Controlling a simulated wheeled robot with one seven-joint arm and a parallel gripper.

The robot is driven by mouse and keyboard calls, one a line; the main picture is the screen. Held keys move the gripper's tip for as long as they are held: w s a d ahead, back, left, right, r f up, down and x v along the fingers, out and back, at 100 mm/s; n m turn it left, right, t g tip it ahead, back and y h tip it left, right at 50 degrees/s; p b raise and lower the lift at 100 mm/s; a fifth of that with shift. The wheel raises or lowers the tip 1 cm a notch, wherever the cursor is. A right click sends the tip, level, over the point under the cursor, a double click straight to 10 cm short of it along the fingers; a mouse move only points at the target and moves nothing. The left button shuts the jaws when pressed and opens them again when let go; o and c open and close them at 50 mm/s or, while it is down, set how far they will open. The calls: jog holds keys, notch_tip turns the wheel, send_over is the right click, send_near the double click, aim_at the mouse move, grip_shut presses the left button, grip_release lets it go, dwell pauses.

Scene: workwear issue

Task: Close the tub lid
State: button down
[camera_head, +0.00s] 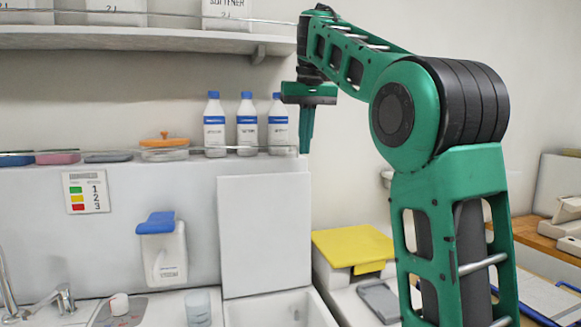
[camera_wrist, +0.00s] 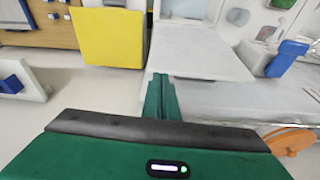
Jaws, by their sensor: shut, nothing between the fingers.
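The tub lid (camera_head: 264,236) is a plain white panel standing upright, open, at the back of a white tub (camera_head: 280,309). The tub's front is cut off by the picture's lower edge. In the wrist view a pale panel (camera_wrist: 200,52), which looks like the lid, lies just past my fingertips. My gripper (camera_head: 306,148) points down with its fingers shut and empty, near the lid's upper right corner. In the wrist view the gripper (camera_wrist: 160,80) is by the panel's near left corner. I cannot tell if it touches.
A ledge behind the lid carries several bottles (camera_head: 246,125) and an orange-lidded jar (camera_head: 164,148). A yellow-topped box (camera_head: 352,245) stands right of the tub. A blue-topped dispenser (camera_head: 163,248) hangs left of the lid. A shelf (camera_head: 150,38) runs above.

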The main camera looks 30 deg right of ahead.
notch_tip(320, 180, up, 3)
jog(key=w+a, duration=0.2)
jog(key=w, duration=0.1)
jog(key=shift+n, duration=0.3)
jog(key=x, duration=0.9)
jog(key=shift+f, duration=0.25)
